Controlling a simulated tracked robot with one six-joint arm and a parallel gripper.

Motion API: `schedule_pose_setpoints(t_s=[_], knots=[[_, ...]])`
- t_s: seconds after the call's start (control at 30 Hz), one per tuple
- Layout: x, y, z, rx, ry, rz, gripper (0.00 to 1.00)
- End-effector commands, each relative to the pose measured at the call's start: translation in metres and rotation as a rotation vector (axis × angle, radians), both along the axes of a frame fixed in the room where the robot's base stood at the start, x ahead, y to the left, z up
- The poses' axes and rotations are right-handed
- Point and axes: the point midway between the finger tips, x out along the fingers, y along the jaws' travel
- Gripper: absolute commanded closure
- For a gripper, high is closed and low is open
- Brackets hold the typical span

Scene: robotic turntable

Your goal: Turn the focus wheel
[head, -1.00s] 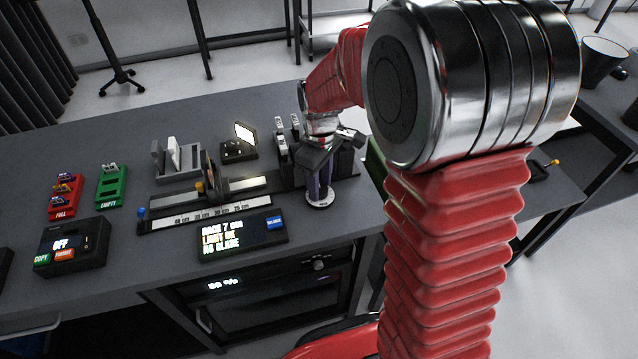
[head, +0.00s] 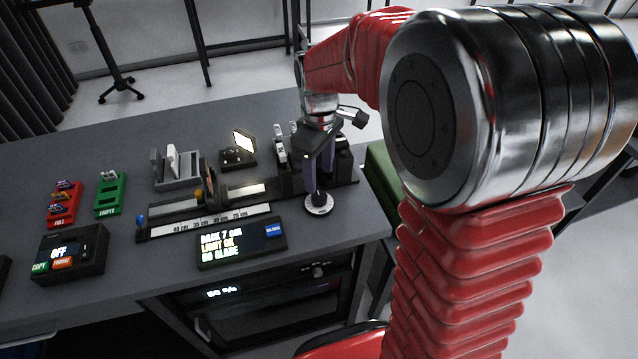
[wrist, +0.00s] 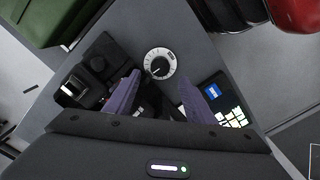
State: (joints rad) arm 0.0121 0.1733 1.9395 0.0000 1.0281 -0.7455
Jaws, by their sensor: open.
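The focus wheel (head: 319,206) is a small round dial with a pale scale ring and a dark centre. It lies on the grey bench near its front right edge. In the wrist view the focus wheel (wrist: 160,65) shows fully, with a pointer mark, just beyond the fingertips. My gripper (head: 319,186) points down over the wheel with two purple fingers parted. In the wrist view my gripper (wrist: 159,80) is open and empty, its fingers on either side of the line to the wheel. Whether a fingertip touches the wheel cannot be told.
A display (head: 241,242) reading "NO GLARE" stands left of the wheel. Behind it is a scale rail (head: 210,218) with sliders. A dark block (head: 345,160) stands close behind my gripper. A control box (head: 70,254) marked "OFF" and red (head: 64,205) and green (head: 109,196) trays are farther left.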

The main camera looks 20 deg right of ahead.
Motion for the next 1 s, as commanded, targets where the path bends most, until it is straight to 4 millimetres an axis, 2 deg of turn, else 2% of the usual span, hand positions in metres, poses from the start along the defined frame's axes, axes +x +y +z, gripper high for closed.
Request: schedule_pose_setpoints(t_s=[0.2, 0.4, 1.0], knots=[[0.001, 0.0, 0.039, 0.0, -0.004, 0.0, 0.51], [0.0, 0.0, 0.062, 0.0, -0.001, 0.0, 0.51], [-0.001, 0.001, 0.074, 0.0, -0.013, 0.002, 0.51]])
